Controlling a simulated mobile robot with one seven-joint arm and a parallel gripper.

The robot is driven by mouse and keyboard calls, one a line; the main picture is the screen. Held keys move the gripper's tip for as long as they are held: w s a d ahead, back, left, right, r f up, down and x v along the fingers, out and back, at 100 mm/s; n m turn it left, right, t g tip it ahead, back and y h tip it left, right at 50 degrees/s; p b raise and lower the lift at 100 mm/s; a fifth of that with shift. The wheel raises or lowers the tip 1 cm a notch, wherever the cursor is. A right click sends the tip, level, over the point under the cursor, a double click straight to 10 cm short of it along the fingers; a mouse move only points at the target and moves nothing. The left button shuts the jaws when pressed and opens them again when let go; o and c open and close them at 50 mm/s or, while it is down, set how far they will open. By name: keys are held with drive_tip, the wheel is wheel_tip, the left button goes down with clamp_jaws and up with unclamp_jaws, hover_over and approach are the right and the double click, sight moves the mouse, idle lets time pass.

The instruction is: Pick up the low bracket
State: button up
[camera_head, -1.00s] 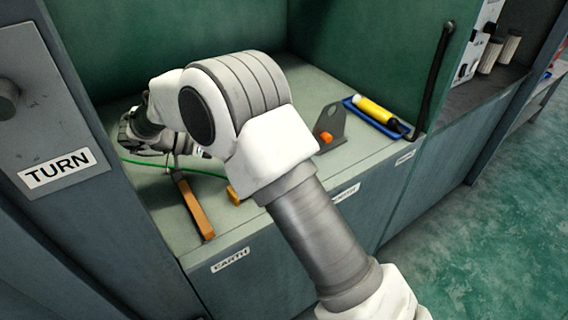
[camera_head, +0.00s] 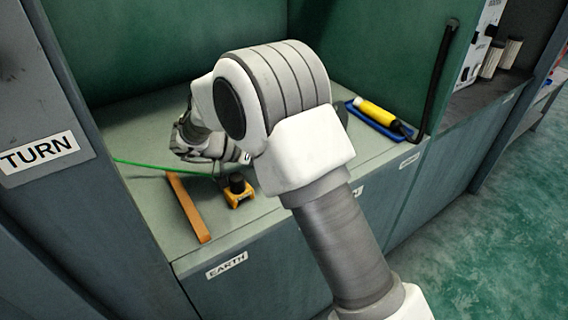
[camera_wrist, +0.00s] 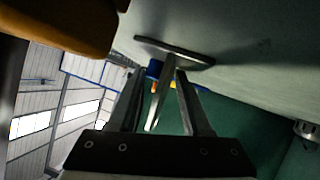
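The low bracket, a grey plate with an upright web, shows in the wrist view, its flat base (camera_wrist: 178,50) on the bench surface, which appears at the top of that picture. Its thin web (camera_wrist: 163,100) stands edge-on between the two fingers of my gripper (camera_wrist: 162,78). The fingers are apart, with a visible gap on each side of the web. In the head view my arm hides nearly all of the bracket; only a grey sliver (camera_head: 343,113) shows beside the arm. The fingertips are also hidden there.
A yellow-orange part with a black knob (camera_head: 238,190) and an orange bar (camera_head: 188,207) lie left of my arm. A green cable (camera_head: 140,164) runs behind them. A blue tray (camera_head: 362,119) with a yellow cylinder (camera_head: 377,112) is at the right, by the side wall.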

drive_tip(key=shift+c, duration=0.2)
clamp_jaws()
idle(1.1)
